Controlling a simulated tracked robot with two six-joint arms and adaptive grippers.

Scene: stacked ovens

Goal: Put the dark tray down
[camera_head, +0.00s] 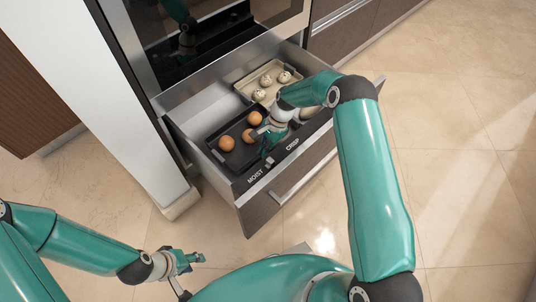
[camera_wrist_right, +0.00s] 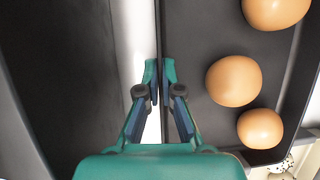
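The dark tray (camera_head: 238,158) lies in the left part of the open drawer, at the MOIST label, with brown eggs (camera_head: 227,143) on it. In the right wrist view the dark tray (camera_wrist_right: 195,50) fills the right side, with three eggs in sight. My right gripper (camera_head: 264,139) is at the tray's front edge. In the wrist view its fingertips (camera_wrist_right: 159,82) are closed on either side of the tray's thin rim. Whether the tray touches the drawer floor I cannot tell. My left gripper (camera_head: 190,260) is empty, low at the left, away from the drawer; its finger gap is unclear.
The pulled-out drawer (camera_head: 205,105) has MOIST and CRISP labels on its front edge. A cream tray (camera_head: 246,84) with pale speckled round items (camera_head: 265,80) is in its right part. The oven stands above and behind. A white panel (camera_head: 95,90) rises at the left.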

